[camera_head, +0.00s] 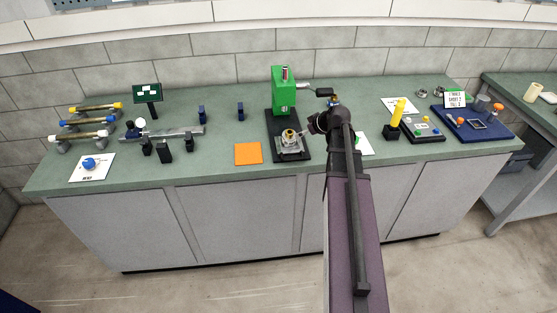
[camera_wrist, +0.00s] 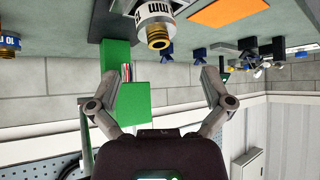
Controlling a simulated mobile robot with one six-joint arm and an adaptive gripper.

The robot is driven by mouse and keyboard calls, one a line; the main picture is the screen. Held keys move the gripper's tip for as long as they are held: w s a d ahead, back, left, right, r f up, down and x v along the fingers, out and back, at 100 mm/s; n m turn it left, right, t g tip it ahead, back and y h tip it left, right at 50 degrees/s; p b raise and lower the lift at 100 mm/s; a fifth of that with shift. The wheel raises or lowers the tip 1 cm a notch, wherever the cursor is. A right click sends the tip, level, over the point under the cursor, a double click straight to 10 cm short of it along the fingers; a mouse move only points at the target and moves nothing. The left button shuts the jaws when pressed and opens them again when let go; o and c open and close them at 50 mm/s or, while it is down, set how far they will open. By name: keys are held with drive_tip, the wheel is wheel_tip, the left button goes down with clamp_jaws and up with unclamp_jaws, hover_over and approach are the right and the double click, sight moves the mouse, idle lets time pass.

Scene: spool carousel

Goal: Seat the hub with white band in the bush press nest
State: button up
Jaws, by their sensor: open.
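The hub with white band (camera_wrist: 155,22) shows near the top of the wrist view, with a brass end and dark lettering. In the head view the hub (camera_head: 289,135) stands at the nest (camera_head: 292,152) on the black base of the green press (camera_head: 284,92). I cannot tell how deep it sits. My gripper (camera_wrist: 160,80) is open and empty, its fingers spread apart and clear of the hub. In the head view my gripper (camera_head: 316,124) is just right of the hub, partly hidden by my arm.
A blue-banded hub (camera_wrist: 8,42) shows at the wrist view's left edge. An orange square (camera_head: 248,153) lies left of the press. A rod rack (camera_head: 88,122) and a metal rail fixture (camera_head: 175,133) stand further left; a blue tray (camera_head: 480,132) is at right. The front bench edge is clear.

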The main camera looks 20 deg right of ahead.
drive_tip(key=s+a+f+m+g+h, duration=0.1)
drive_tip(key=s+a+g, duration=0.1)
drive_tip(key=s+a, duration=0.3)
drive_tip(key=s+a+f+m+g+h, duration=0.1)
drive_tip(key=s+a, duration=0.5)
drive_tip(key=a, duration=0.6)
drive_tip(key=s+a+f+m+g, duration=0.1)
drive_tip(key=s+a+f+g, duration=0.2)
drive_tip(key=a, duration=0.6)
drive_tip(key=s+g, duration=0.2)
drive_tip(key=s, duration=0.1)
drive_tip(key=shift+s+a+f+h, duration=0.15)
drive_tip(key=shift+s+a+h, duration=0.1)
drive_tip(key=shift+h, duration=0.15)
drive_tip(key=c, duration=0.6)
